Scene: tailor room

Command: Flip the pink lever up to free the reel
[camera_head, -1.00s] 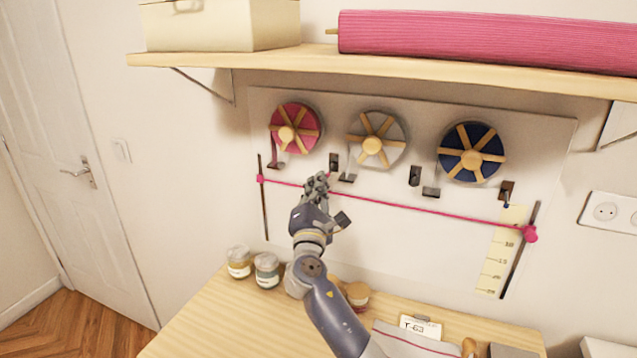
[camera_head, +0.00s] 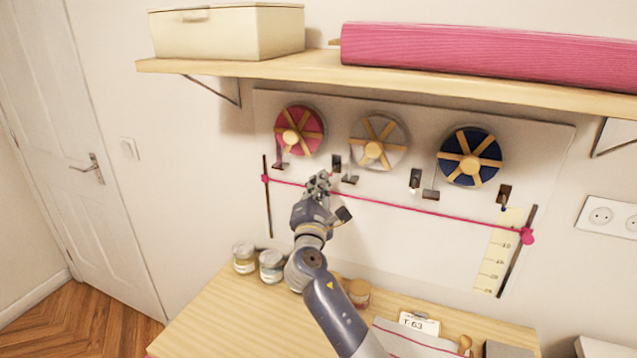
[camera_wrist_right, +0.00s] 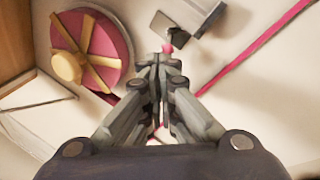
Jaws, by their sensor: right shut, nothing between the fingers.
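The pink reel (camera_head: 299,131) hangs at the left of the wall board, and it also shows in the right wrist view (camera_wrist_right: 105,41). The dark lever bracket (camera_head: 336,161) is to its lower right. In the right wrist view the pink lever tip (camera_wrist_right: 168,47) pokes out by the bracket (camera_wrist_right: 190,14), just beyond my fingertips. My right gripper (camera_head: 320,180) is shut and empty, just below the bracket in the head view; it also shows in the right wrist view (camera_wrist_right: 160,68). I cannot tell whether it touches the lever. My left gripper is not in view.
A grey reel (camera_head: 392,132) and blue reel (camera_head: 464,141) hang to the right. A pink cord (camera_head: 430,208) crosses the board below them. A shelf (camera_head: 270,68) juts out above. Jars (camera_head: 271,266) stand on the table (camera_head: 215,315) below.

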